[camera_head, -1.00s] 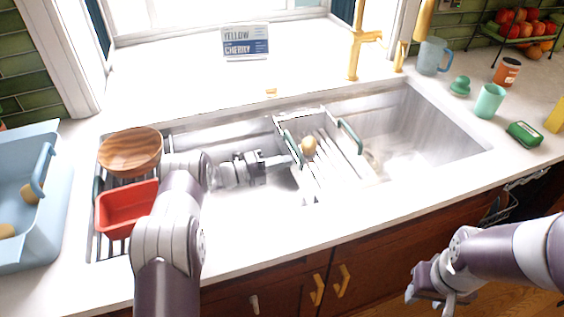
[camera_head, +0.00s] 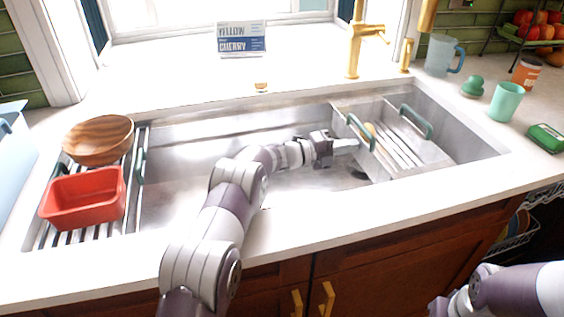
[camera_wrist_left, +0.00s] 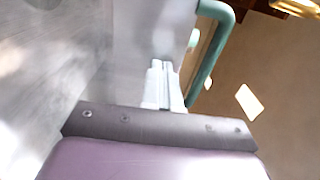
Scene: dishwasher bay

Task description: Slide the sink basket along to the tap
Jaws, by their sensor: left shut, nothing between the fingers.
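The sink basket (camera_head: 418,153) is a metal basket with two green handles, in the right part of the sink, holding a small yellowish item (camera_head: 371,130). The gold tap (camera_head: 356,48) stands behind the sink, above the basket's left end. My left gripper (camera_head: 352,145) is shut and empty, its tips at the basket's left side. In the left wrist view my shut fingers (camera_wrist_left: 163,82) point at a grey wall beside a green handle (camera_wrist_left: 213,45); contact is not certain. My right gripper is mostly cut off at the bottom right, below the counter.
A rack (camera_head: 137,195) at the sink's left end bears a wooden bowl (camera_head: 99,139) and a red tub (camera_head: 84,197). A blue mug (camera_head: 439,55), a mint cup (camera_head: 506,101) and a green sponge (camera_head: 545,138) stand right of the sink. The sink floor left of my gripper is clear.

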